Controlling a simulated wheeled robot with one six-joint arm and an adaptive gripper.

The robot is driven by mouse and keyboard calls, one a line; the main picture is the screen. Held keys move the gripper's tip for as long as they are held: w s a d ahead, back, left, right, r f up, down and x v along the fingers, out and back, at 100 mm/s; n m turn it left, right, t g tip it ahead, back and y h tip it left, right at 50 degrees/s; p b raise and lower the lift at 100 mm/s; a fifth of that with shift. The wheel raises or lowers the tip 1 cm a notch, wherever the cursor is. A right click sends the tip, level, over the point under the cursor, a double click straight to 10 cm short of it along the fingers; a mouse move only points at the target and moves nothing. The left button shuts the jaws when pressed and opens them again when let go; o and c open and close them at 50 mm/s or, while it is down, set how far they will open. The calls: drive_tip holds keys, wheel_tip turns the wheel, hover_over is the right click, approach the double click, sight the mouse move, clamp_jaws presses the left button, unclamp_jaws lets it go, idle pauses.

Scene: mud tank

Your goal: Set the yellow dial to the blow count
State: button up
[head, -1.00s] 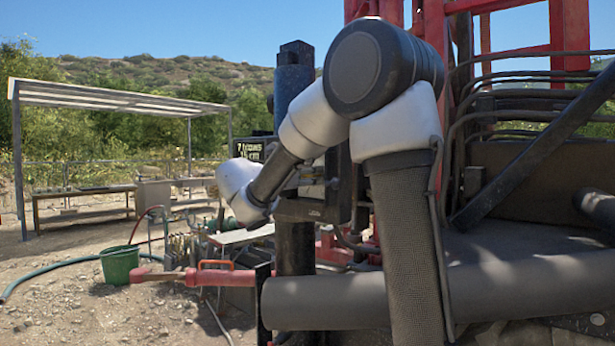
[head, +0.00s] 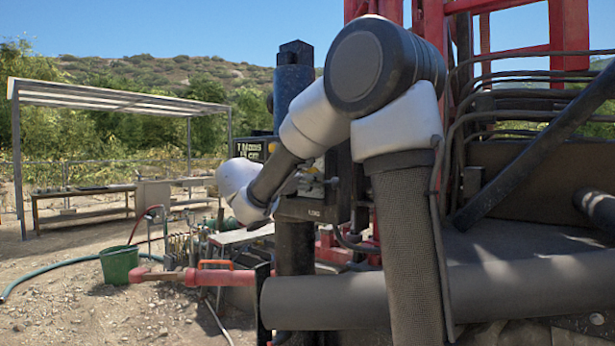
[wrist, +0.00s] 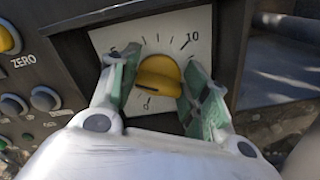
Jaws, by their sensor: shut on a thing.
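In the wrist view, the yellow dial (wrist: 158,78) is a round knob on a white scale plate (wrist: 205,22). The numbers 10 at upper right and 0 below can be read; a mark at upper left is partly covered. My gripper (wrist: 160,68) has its green-padded fingers on either side of the dial and is shut on it. In the head view, a dark display box (head: 249,150) with pale lettering stands behind my arm; the lettering is too blurred to read surely. My arm mostly hides the gripper there.
Left of the plate, the dark panel has another yellow knob (wrist: 8,40) marked ZERO and several grey knobs (wrist: 44,98). In the head view, a red pipe (head: 190,276), a green bucket (head: 119,266) and a thick grey cylinder (head: 500,283) lie around the rig. Open gravel is at left.

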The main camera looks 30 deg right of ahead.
drive_tip(key=m, duration=0.5)
drive_tip(key=shift+s+f+m, duration=0.1)
drive_tip(key=shift+f+m, duration=0.05)
drive_tip(key=shift+m, duration=0.15)
drive_tip(key=shift+f+m, duration=0.1)
drive_tip(key=shift+m, duration=2.1)
drive_tip(key=o, duration=0.9)
drive_tip(key=shift+s, duration=0.1)
drive_tip(key=v, duration=1.2)
